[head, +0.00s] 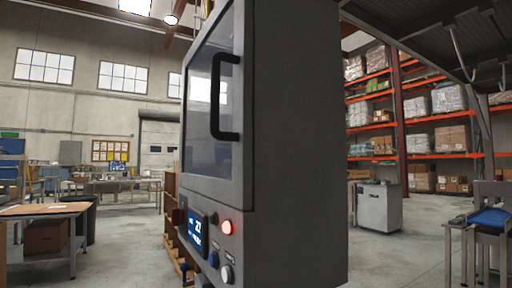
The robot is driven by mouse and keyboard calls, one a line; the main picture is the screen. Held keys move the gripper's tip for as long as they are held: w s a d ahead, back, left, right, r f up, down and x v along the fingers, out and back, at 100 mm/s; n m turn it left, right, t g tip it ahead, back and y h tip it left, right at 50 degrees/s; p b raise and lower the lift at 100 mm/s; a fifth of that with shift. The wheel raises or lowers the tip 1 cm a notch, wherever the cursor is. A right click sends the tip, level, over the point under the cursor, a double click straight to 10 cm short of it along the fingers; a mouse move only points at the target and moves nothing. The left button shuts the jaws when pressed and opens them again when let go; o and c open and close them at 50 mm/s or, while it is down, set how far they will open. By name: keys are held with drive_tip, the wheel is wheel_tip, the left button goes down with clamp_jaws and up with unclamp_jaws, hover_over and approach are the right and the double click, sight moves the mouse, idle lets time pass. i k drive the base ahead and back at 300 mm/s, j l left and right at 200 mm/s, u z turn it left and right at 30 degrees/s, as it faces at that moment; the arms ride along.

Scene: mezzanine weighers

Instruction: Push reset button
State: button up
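A tall grey machine cabinet (296,140) stands close in front of me, with a glass door and a black handle (225,97). Its control panel is low on the left face. It has a lit blue display (197,229), a glowing red round button or lamp (226,227), a blue round button (214,259) and a pale round knob or button (227,274) near the bottom edge. I cannot read which one is the reset button. My gripper does not show in this view.
A wooden-topped workbench (45,210) with a box beneath stands at the left. A grey cabinet (379,207) and a bench with a blue item (490,217) stand at the right. Orange-beamed racks (435,118) hold boxes behind. Open concrete floor shows on both sides.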

sight(212, 258)
drive_tip(key=i+j+z, duration=0.2)
drive_tip(key=i+j, duration=0.15)
drive_tip(key=j, duration=0.3)
drive_tip(key=i+j+z, duration=0.1)
drive_tip(key=j, duration=0.25)
drive_tip(key=i+j+z, duration=0.1)
drive_tip(key=j, duration=0.25)
drive_tip(key=i+j+z, duration=0.1)
drive_tip(key=i+j, duration=0.15)
drive_tip(key=j, duration=0.15)
